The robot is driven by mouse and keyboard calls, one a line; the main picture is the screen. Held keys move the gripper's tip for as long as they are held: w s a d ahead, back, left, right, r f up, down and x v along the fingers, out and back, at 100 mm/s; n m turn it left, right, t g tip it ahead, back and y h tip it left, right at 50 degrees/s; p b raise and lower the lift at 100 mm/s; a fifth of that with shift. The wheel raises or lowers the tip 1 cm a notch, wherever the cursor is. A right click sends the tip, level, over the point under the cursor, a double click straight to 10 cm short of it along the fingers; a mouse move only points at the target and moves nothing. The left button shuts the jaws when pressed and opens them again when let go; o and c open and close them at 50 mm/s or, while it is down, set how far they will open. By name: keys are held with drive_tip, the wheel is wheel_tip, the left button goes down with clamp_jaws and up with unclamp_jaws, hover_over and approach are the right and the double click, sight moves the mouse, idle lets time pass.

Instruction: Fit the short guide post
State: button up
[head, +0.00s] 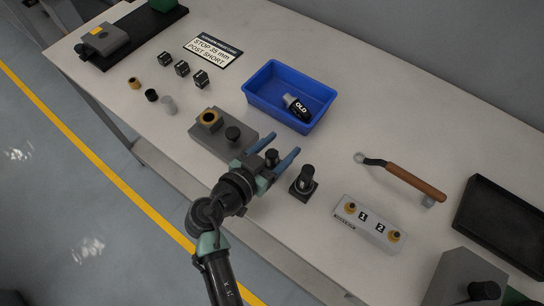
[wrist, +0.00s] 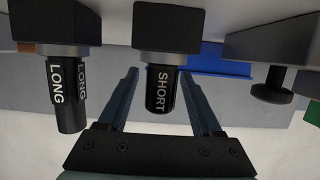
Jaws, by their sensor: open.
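The short guide post, a black cylinder marked SHORT, stands in a black square base; it shows in the wrist view (wrist: 162,88) and the head view (head: 271,156). My gripper (head: 285,143) is open, with its two blue fingers on either side of this post. The wrist view shows the fingers (wrist: 158,74) apart, with gaps beside the post. A second post marked LONG (wrist: 68,95) stands in its own base next to it, outside the fingers; it also shows in the head view (head: 305,178).
A blue bin (head: 262,98) holds a part marked OLD (head: 296,106). A sign (head: 213,51) reads STOP 35 mm, POST SHORT. Small black blocks (head: 182,68) and cylinders lie at left. A plate marked 1 and 2 (head: 348,214), a wooden-handled tool (head: 412,184) and a black tray (head: 500,260) are at right.

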drive_tip(key=shift+w+d+f, duration=0.1)
clamp_jaws()
idle(0.3)
wheel_tip(320, 180, up, 10)
drive_tip(key=c, duration=0.6)
unclamp_jaws()
clamp_jaws()
